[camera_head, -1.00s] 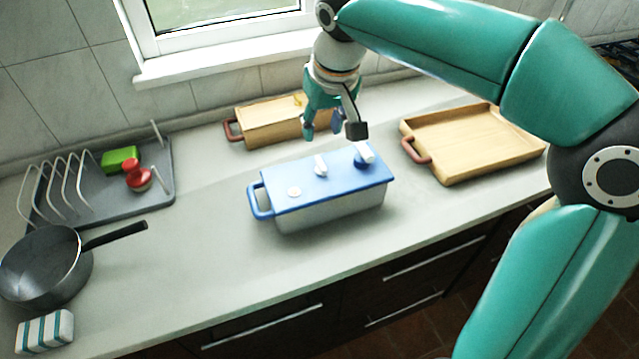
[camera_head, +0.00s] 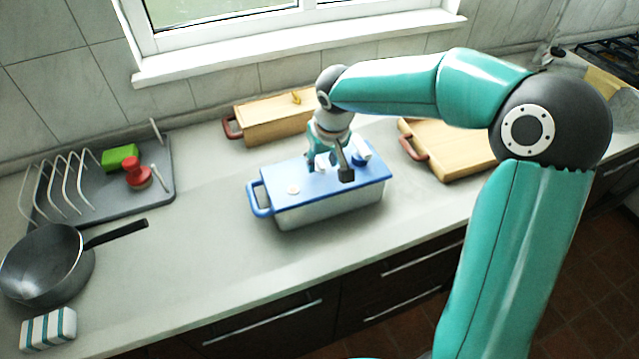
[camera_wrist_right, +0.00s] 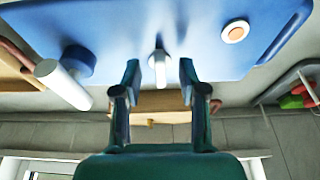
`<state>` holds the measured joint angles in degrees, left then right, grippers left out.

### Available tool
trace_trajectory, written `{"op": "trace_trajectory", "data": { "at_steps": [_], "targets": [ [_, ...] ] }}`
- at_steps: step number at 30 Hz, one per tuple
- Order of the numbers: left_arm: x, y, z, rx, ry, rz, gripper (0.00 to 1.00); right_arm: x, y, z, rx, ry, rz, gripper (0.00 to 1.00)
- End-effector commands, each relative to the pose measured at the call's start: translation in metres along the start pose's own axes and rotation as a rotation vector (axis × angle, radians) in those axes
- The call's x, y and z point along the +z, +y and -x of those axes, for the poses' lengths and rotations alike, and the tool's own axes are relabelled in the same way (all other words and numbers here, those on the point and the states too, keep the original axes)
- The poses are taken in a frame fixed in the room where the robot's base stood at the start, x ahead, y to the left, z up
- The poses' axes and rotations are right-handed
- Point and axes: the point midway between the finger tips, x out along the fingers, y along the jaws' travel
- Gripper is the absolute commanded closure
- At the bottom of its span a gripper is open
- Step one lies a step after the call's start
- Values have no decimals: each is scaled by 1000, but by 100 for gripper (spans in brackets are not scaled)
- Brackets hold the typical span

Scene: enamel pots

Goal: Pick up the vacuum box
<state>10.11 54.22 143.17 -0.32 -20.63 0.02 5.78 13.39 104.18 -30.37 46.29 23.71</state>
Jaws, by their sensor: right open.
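The vacuum box (camera_head: 330,211) has a pale grey body and a blue lid (camera_head: 285,177) with a blue handle at its left end. It stands upright in the middle of the counter. On the lid are a round white button, a white knob and a blue-and-white valve at the right. My right gripper (camera_head: 324,160) is over the lid, pointing down. In the right wrist view its two fingers (camera_wrist_right: 160,70) are open, with the white knob (camera_wrist_right: 159,64) showing between them. Whether they touch the lid is unclear. My left gripper is out of view.
A wooden box (camera_head: 268,121) stands behind, by the wall. A wooden tray (camera_head: 452,153) is at the right, partly behind my arm. At the left are a dish rack (camera_head: 95,205), a dark pan (camera_head: 50,262) and a striped block (camera_head: 48,329). The counter left of the box is clear.

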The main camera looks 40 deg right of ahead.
Motion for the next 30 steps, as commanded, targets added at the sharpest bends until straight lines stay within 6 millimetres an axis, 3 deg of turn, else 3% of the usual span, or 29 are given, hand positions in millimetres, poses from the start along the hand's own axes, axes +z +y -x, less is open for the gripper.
{"op": "trace_trajectory", "data": {
  "at_steps": [3,10,18,30],
  "targets": [
    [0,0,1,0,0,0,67,0,0,-10,-1,0,1,58],
    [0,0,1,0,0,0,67,0,0,-11,-1,1,1,58],
    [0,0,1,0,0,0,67,0,0,-11,-1,1,1,100],
    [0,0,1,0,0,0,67,-1,-1,-10,-1,5,1,100]
  ]
}}
